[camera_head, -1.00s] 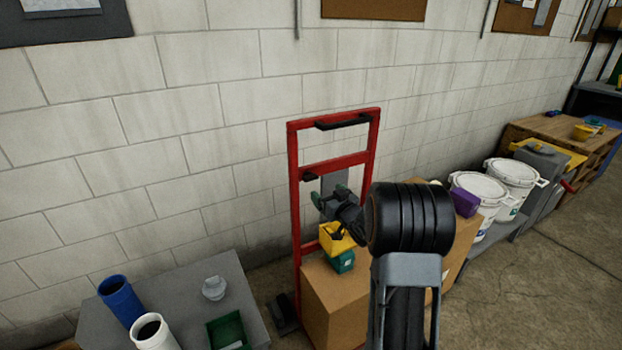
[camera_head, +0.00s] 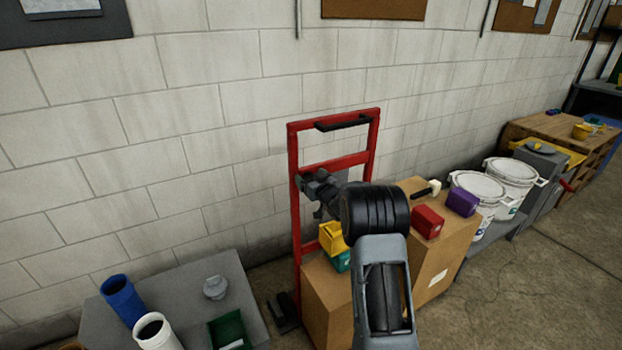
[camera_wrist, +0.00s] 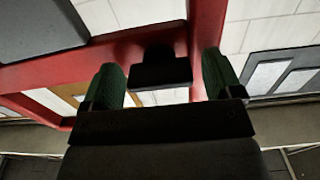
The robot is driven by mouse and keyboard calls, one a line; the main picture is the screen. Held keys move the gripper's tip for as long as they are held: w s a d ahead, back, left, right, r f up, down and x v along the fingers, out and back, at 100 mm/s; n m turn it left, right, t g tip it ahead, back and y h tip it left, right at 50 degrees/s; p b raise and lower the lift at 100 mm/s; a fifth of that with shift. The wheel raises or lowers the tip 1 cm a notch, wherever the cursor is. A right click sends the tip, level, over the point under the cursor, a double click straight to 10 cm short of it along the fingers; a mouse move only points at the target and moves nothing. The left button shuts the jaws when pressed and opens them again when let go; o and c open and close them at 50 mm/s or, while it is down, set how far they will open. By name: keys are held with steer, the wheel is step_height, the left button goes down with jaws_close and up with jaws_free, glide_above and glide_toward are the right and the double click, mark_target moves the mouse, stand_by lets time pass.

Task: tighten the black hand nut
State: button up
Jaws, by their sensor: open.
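The black hand nut (camera_wrist: 160,72) shows in the wrist view as a dark, stepped piece against a red bar. My gripper (camera_wrist: 163,78) is open, with one green-padded finger on each side of the nut. Gaps show between the nut and both fingers, so it is not clamped. In the head view my gripper (camera_head: 306,181) is at the left upright of the red hand-truck frame (camera_head: 293,222), at its middle crossbar. There my gripper and wrist hide the nut.
Cardboard boxes (camera_head: 325,300) stand below my arm, with yellow (camera_head: 331,236), red (camera_head: 428,222) and purple (camera_head: 462,202) items on top. A grey table (camera_head: 195,285) with blue (camera_head: 121,299) and white (camera_head: 155,331) tubes is at lower left. White buckets (camera_head: 478,188) stand right.

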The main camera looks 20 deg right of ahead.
steer(key=shift+c, duration=0.5)
steer(key=c, duration=0.8)
steer(key=shift+m, duration=0.3)
steer(key=m, duration=0.3)
steer(key=shift+m+p, duration=0.4)
steer(key=m+p, duration=0.1)
steer(key=m, duration=0.3)
steer(key=shift+d+m, duration=0.15)
steer(key=shift+m, duration=0.15)
steer(key=m+p, duration=0.1)
steer(key=m, duration=0.3)
steer(key=shift+f, duration=0.1)
steer(key=shift+f+m+p, duration=0.15)
steer(key=shift+m+p, duration=0.7)
steer(key=shift+m, duration=1.55)
